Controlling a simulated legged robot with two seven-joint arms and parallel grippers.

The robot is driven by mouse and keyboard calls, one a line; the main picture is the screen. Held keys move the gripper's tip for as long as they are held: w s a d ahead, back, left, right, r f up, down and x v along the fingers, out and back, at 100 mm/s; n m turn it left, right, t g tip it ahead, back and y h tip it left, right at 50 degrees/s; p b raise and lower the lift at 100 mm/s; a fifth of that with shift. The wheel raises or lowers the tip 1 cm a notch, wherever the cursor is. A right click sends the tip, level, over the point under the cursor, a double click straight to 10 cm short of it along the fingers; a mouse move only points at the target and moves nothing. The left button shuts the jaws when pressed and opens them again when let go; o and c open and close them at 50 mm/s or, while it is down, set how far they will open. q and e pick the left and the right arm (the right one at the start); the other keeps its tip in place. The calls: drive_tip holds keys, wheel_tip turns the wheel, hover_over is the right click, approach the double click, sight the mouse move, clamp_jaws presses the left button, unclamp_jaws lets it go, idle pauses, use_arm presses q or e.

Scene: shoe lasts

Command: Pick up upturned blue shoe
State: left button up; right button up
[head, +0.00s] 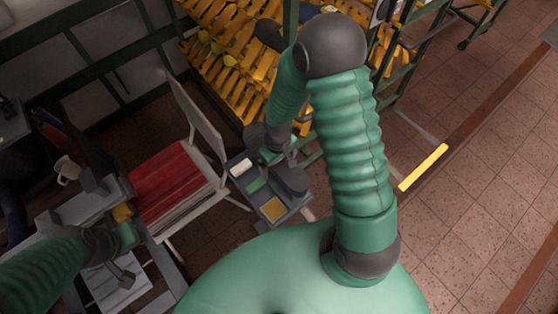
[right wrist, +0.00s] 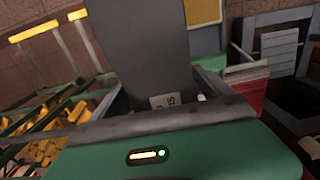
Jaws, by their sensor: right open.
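A dark, rounded, flat shape (head: 291,179) lies at the right side of a small tray stand in the head view and looks like the sole of the upturned shoe. In the right wrist view it looks like a dark grey panel (right wrist: 140,45) with a small white label; no blue shows clearly on it. My right gripper (head: 283,156) is open at the shape's far end, and its grey jaws (right wrist: 165,108) show beside the panel; contact is unclear. My left gripper (head: 118,209) is low at the left, and its jaws are hard to make out.
The tray stand (head: 239,164) holds a white roll, a green pad and a yellow pad (head: 273,209). Racks of yellow shoe lasts (head: 228,62) stand behind. The tiled floor at right is open.

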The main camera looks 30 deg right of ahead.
drive_tip(key=shift+w+a, duration=0.15)
drive_tip(key=shift+a, duration=0.1)
drive_tip(key=shift+c, duration=0.7)
drive_tip(key=shift+a, duration=0.1)
drive_tip(key=shift+c, duration=1.3)
drive_tip(key=shift+d, duration=0.25)
drive_tip(key=c, duration=1.2)
drive_tip(key=shift+r, duration=0.1)
clamp_jaws()
